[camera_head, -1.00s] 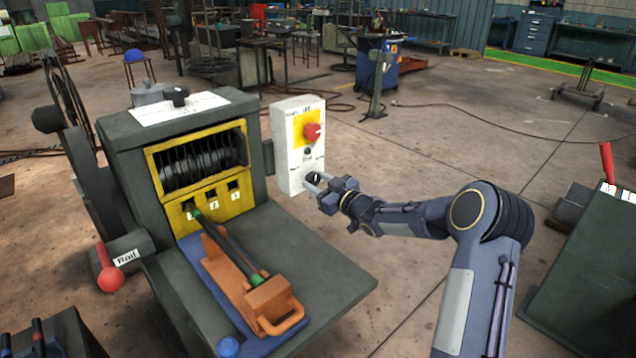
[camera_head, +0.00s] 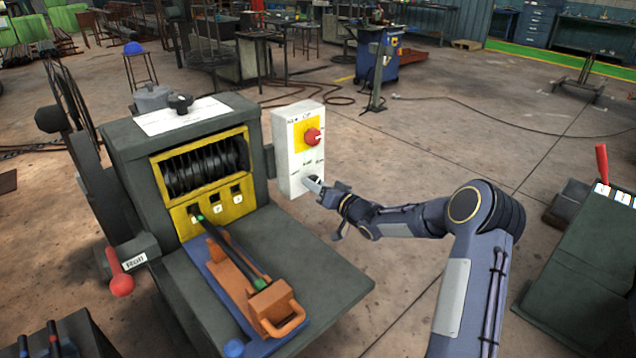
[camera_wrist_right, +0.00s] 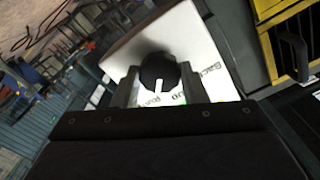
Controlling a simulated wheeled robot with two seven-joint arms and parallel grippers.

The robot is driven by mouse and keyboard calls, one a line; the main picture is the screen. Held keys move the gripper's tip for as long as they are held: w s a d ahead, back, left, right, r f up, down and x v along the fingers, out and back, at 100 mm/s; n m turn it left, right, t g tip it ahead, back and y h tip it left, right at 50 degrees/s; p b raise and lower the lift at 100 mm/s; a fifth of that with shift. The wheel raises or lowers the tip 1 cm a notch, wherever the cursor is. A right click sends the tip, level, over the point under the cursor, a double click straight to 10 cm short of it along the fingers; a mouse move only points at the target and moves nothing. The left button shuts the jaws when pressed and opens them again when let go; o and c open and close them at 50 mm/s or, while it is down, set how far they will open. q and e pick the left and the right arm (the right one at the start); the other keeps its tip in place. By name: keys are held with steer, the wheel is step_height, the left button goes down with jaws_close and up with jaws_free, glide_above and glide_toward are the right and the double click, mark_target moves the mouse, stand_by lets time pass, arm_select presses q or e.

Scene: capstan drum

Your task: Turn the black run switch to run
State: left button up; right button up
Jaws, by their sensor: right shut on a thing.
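The black run switch (camera_wrist_right: 158,75) is a round knob with a white pointer line, low on a white control box (camera_head: 297,152). In the right wrist view it sits between the two fingers of my right gripper (camera_wrist_right: 158,88), which is shut on it. The white line points toward the gripper side, near printed labels that are partly hidden. In the head view my right gripper (camera_head: 315,184) reaches the lower part of the box from the right and covers most of the knob. My left gripper does not show.
A red knob on a yellow plate (camera_head: 312,136) sits above the switch on the same box. The dark machine (camera_head: 175,210) with its yellow-framed drum stands left. An orange tool (camera_head: 265,300) lies on its shelf. A dark cabinet with a red lever (camera_head: 603,165) stands right.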

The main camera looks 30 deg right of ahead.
steer(key=shift+m, duration=0.6)
steer(key=o, duration=1)
steer(key=v, duration=0.8)
steer(key=shift+w, duration=0.1)
